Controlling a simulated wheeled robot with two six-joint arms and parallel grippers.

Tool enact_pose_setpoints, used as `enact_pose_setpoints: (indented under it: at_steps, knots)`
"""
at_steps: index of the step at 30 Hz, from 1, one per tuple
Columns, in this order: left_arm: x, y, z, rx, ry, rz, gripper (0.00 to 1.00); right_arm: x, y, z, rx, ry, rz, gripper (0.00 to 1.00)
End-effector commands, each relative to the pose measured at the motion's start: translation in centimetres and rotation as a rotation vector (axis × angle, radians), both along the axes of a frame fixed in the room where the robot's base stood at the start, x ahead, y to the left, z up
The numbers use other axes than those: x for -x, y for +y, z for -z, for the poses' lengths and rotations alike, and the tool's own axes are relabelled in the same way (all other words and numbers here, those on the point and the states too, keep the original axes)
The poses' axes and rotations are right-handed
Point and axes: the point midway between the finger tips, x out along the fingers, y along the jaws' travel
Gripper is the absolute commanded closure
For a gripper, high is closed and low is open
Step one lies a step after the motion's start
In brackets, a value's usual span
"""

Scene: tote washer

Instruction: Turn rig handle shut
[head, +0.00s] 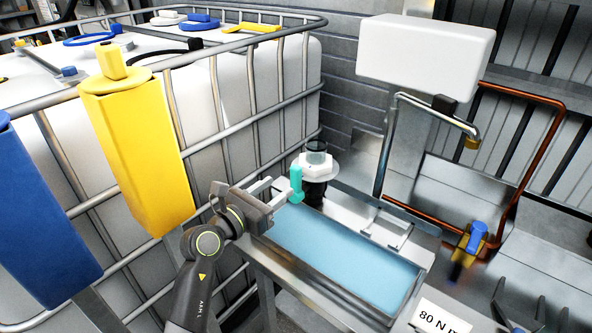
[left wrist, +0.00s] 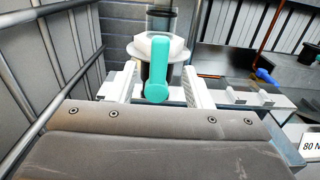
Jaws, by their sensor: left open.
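The rig handle is a teal lever (head: 296,184) on a dark fitting under a white hex collar (head: 316,166), with a clear tube on top. In the left wrist view the teal lever (left wrist: 158,72) hangs down between the two fingers. My left gripper (head: 279,191) is open, its fingers reaching to the lever from the left. In the left wrist view the open left gripper (left wrist: 158,88) has a finger on each side of the lever, with gaps visible. Whether a finger touches it is unclear. My right gripper is not in view.
A caged white tank (head: 260,100) stands close on the left, with yellow (head: 140,150) and blue (head: 45,220) holders on its bars. A blue-filled tray (head: 345,260) lies just right of my gripper. A blue-handled brass valve (head: 475,238) is at the right.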

Motion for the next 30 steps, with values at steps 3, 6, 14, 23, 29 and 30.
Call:
enact_pose_setpoints:
  at_steps: [3,6,14,23,29,30]
  knots:
    - [-1.7,-1.2,-0.2,0.001,0.001,0.001,0.55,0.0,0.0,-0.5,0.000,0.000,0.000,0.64]
    - [-3.0,-2.2,-0.2,0.001,0.000,0.001,0.55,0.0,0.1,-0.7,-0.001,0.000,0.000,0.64]
    - [-5.7,-4.1,-0.1,0.001,0.000,0.000,0.55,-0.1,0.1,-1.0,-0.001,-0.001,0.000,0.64]
    - [-6.7,-4.8,0.0,0.001,-0.001,-0.001,0.55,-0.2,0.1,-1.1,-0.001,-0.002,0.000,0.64]
    - [-6.7,-4.8,0.0,0.001,-0.001,-0.001,0.55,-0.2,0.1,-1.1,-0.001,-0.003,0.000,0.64]
    - [-6.7,-4.8,0.0,0.001,-0.001,-0.001,0.57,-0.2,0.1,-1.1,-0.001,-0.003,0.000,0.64]
